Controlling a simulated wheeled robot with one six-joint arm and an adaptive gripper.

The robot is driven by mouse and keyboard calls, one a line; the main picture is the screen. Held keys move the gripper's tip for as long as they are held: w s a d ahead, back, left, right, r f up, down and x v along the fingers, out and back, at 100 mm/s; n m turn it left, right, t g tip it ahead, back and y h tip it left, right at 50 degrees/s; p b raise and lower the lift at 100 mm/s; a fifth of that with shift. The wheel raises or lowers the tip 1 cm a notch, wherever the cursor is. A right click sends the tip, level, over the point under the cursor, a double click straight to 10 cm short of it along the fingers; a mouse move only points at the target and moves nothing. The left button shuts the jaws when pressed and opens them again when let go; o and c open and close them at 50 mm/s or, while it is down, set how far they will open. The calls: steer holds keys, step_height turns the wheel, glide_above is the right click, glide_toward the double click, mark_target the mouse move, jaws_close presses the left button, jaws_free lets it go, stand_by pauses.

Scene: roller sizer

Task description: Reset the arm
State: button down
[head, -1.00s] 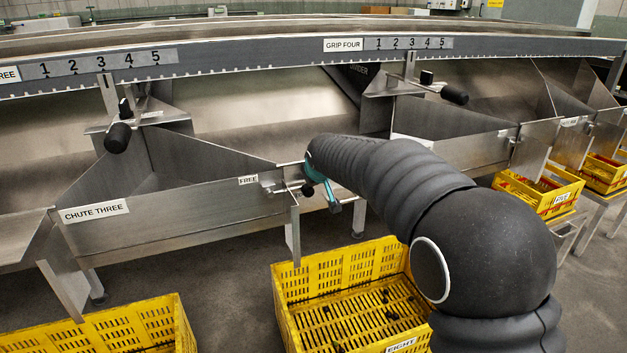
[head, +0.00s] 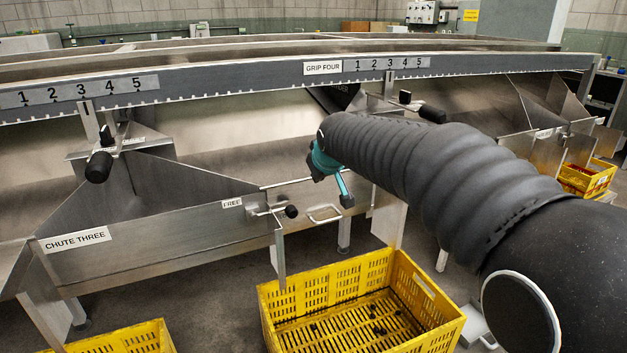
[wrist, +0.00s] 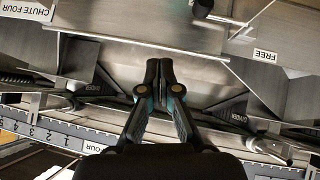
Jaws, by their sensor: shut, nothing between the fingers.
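My gripper (wrist: 160,75) shows in the wrist view with its two dark fingers together and nothing between them. In the head view my black-sleeved arm reaches in from the right, and the teal part of my gripper (head: 329,170) hangs in front of the metal chutes, close to the rod and black knob by the FREE label. I cannot tell whether it touches the rod. The fingertips are partly hidden by the arm in the head view.
A yellow crate (head: 290,309) marked by dark bits inside stands on the floor below my arm. Chute three (head: 170,225) is at left, with a black-knobbed lever (head: 99,167) above it. The GRIP FOUR scale rail (head: 250,75) runs across behind. Another yellow crate (head: 125,340) is at lower left.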

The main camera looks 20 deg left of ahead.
stand_by(0.5)
steer(key=s+d+f+m+g+h, duration=0.2)
steer(key=s+d+f+g, duration=0.1)
steer(key=s+d+f, duration=0.5)
steer(key=s+d+m+h, duration=0.1)
steer(key=s+d+m, duration=0.2)
steer(key=s+d, duration=0.4)
steer(key=s+d+m+h, duration=0.1)
steer(key=s+d+m, duration=0.2)
steer(key=s+d, duration=0.5)
steer(key=s+d+m+t+h, duration=0.1)
steer(key=s+d+m, duration=0.2)
steer(key=d, duration=1.9)
steer(key=s, duration=0.5)
steer(key=shift+d+h, duration=0.2)
steer(key=shift+h, duration=0.1)
steer(key=shift+f, duration=0.1)
